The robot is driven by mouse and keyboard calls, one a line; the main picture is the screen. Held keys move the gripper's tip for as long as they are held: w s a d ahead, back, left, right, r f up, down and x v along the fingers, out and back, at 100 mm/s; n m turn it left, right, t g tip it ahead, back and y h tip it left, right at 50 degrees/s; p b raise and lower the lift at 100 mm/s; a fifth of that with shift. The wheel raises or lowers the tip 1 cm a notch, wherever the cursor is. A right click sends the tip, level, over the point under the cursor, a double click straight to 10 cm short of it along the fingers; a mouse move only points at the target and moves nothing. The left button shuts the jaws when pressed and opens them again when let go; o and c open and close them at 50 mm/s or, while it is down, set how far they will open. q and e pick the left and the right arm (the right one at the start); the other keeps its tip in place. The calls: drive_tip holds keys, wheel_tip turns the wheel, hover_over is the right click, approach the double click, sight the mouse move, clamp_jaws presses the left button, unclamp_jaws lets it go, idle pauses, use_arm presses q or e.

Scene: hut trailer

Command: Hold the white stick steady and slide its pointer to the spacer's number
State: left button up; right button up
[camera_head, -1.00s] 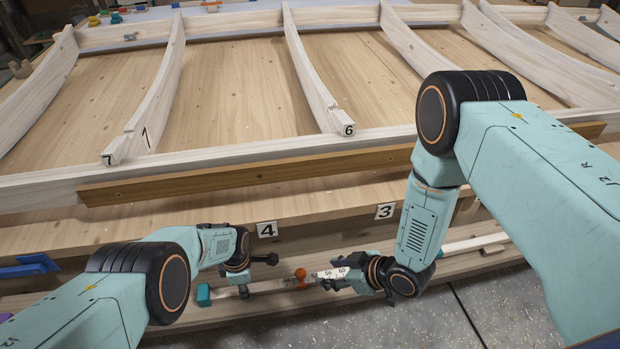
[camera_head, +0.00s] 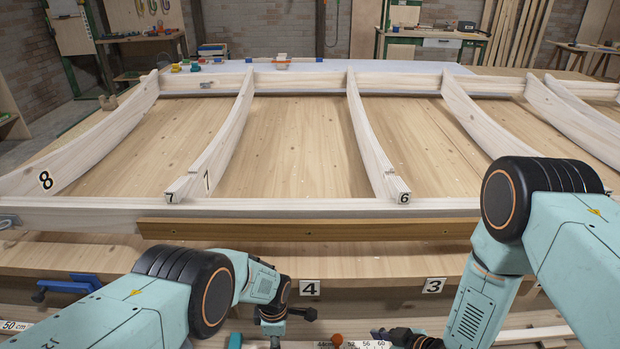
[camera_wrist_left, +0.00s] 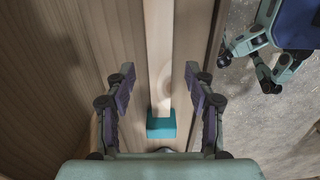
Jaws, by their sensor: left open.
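The white stick (camera_head: 365,345) lies along the bottom edge of the head view, with printed numbers 52, 56 and 60 showing. An orange-red knob (camera_head: 337,340) sits on it, partly cut off. Its teal end block (camera_head: 235,341) also shows in the left wrist view (camera_wrist_left: 161,126). My left gripper (camera_head: 290,322) is just above the stick's left part. In the left wrist view its fingers (camera_wrist_left: 162,88) are spread, one on each side of the stick (camera_wrist_left: 159,55). My right gripper (camera_head: 405,338) is at the stick's right part, cut off below; its grip is hidden. A white label reading 50 cm (camera_head: 15,326) shows at lower left.
A large wooden frame with curved ribs (camera_head: 375,150) fills the middle. A brown batten (camera_head: 310,229) runs along its front. Number tags 4 (camera_head: 309,288) and 3 (camera_head: 433,286) are on the ledge below. A blue clamp (camera_head: 70,287) is at left.

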use_arm(q)
wheel_tip(320, 180, up, 9)
drive_tip(key=w+m+t, duration=0.1)
drive_tip(key=m, duration=0.3)
drive_tip(key=s+a+f+m, duration=0.2)
drive_tip(key=s+a+m, duration=0.25)
drive_tip(key=s, duration=0.25)
drive_tip(key=s+a+f+m, duration=0.2)
drive_tip(key=s+a+m, duration=0.2)
drive_tip(key=s+m, duration=0.25)
drive_tip(key=s+a+r+m+b, duration=0.1)
drive_tip(key=s+a+r, duration=0.2)
drive_tip(key=s, duration=0.7)
drive_tip(key=s+a+r+m+g+b, duration=0.1)
drive_tip(key=s+a+r, duration=0.2)
drive_tip(key=s, duration=0.7)
drive_tip(key=shift+s+r+m, duration=0.3)
drive_tip(key=shift+s, duration=0.05)
use_arm(e)
drive_tip(key=s+d+r+m+g+h, duration=0.1)
drive_tip(key=s+d+m+g+h, duration=0.2)
drive_tip(key=s, duration=1)
drive_tip(key=s+d+m+g+h, duration=0.3)
drive_tip(key=s+d+m, duration=0.3)
drive_tip(key=s, duration=0.7)
drive_tip(key=shift+s+r, duration=0.2)
drive_tip(key=shift+r, duration=0.2)
